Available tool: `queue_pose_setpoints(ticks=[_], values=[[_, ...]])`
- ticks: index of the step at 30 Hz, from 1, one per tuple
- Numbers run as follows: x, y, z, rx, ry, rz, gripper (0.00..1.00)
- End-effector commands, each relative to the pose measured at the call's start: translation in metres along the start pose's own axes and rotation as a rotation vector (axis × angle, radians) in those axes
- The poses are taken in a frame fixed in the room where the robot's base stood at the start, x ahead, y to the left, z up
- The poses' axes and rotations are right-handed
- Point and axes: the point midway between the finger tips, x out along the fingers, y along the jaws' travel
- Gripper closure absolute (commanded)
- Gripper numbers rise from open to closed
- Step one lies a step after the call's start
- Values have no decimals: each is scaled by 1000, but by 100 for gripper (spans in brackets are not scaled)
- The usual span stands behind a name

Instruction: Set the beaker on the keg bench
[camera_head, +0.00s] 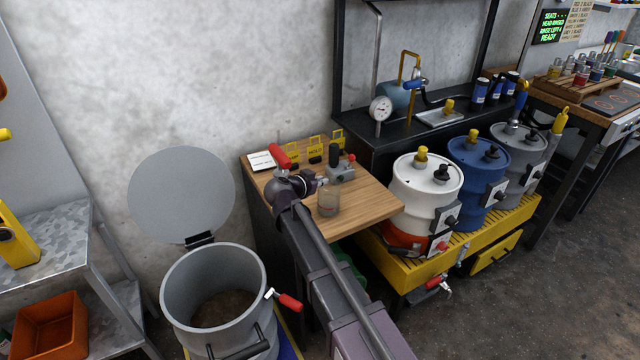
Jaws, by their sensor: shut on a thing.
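The beaker (328,200) is a small clear glass cup with a greyish look, over the wooden bench top (370,206) in the middle of the view. My gripper (319,184) is at the beaker's upper left side, shut on it. My arm comes in from the bottom and hides part of the bench. The beaker looks upright. I cannot tell whether its base touches the wood or hangs just above it.
A grey device (342,170) with a dark handle stands behind the beaker. Yellow holders (316,150) and a white card (261,160) line the back edge. White (425,188) and blue (474,180) drums stand right on a yellow pallet (440,262). An open grey drum (212,300) is lower left.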

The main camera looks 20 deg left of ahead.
Motion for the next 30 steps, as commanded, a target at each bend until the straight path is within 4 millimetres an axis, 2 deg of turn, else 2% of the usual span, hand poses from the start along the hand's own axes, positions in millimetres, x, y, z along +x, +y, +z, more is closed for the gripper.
queue_pose_setpoints(ticks=[10, 11, 12, 13, 14, 30], values=[[2, 0, 3, 0, 0, 0, 100], [1, 0, 2, 0, 0, 0, 82], [1, 0, 2, 0, 0, 0, 70], [1, 0, 2, 0, 0, 0, 61], [1, 0, 2, 0, 0, 0, 56], [-1, 0, -2, 0, 0, 0, 56]])
